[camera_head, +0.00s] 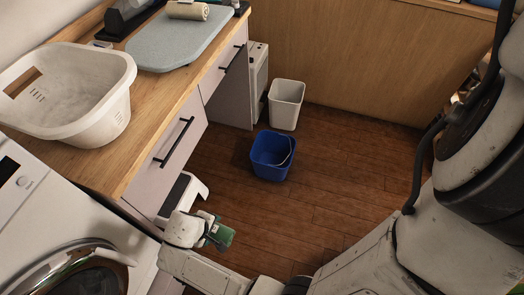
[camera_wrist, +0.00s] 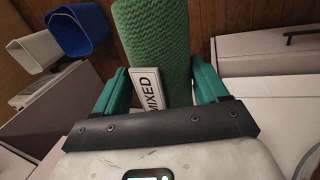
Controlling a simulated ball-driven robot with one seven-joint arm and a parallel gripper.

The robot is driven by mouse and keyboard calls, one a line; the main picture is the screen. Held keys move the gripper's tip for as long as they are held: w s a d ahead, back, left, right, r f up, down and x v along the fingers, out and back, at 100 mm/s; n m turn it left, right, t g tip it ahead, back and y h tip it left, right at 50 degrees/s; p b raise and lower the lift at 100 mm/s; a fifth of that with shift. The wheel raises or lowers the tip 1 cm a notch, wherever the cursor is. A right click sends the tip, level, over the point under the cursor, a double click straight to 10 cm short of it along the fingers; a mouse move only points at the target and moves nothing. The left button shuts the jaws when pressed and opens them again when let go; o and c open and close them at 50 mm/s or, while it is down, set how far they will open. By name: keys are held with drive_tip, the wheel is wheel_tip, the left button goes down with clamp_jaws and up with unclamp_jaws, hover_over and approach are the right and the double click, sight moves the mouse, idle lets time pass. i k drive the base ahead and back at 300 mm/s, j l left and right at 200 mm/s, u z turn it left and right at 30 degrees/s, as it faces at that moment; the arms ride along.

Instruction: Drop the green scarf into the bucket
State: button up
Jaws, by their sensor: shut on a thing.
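The green scarf (camera_wrist: 155,38) is a rolled, knitted bundle in the wrist view. My gripper (camera_wrist: 160,88) is shut on it, with a green finger on each side. A small tag reading "MIXED" (camera_wrist: 148,88) shows in front of the scarf. In the head view my gripper (camera_head: 218,236) is low at the lower middle, beside the washing machine, with a bit of green at its tip. The blue bucket (camera_head: 271,160) stands upright on the wooden floor, beyond my gripper and to its right, apart from it. It also shows at the upper left of the wrist view (camera_wrist: 78,30).
A white bin (camera_head: 286,105) stands behind the bucket. A white step stool (camera_head: 182,194) is by the drawers. The counter (camera_head: 150,135) holds a white laundry basket (camera_head: 75,90) and a grey ironing board (camera_head: 180,38).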

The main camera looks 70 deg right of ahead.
sight(273, 158)
drive_tip(key=l+u, duration=0.1)
drive_tip(key=l, duration=2.4)
